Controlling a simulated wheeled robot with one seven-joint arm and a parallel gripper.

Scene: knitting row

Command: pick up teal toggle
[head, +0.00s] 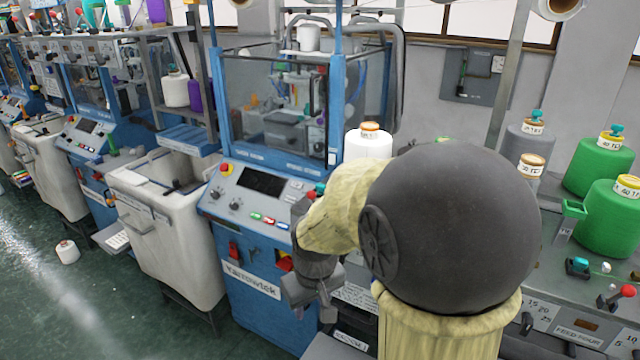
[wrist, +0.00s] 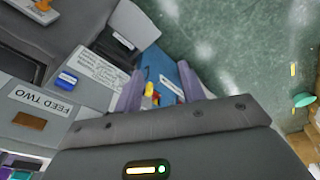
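A teal toggle (head: 578,265) with a dark base sits on the grey panel at the right of the head view, by the green cones. A smaller teal piece (head: 320,188) shows beside my arm on the blue machine; I cannot tell what it is. My gripper (head: 312,308) hangs in front of the blue machine, well left of the toggle on the grey panel. In the wrist view my gripper (wrist: 160,92) has its two fingers apart with nothing held. A blue switch (wrist: 66,80) lies left of the fingers there.
The blue knitting machine (head: 262,245) stands behind my gripper, with a white bin (head: 160,225) to its left. Green yarn cones (head: 608,220) stand at the right. A white cone (head: 67,252) is on the green floor (head: 60,310), which is otherwise open at lower left.

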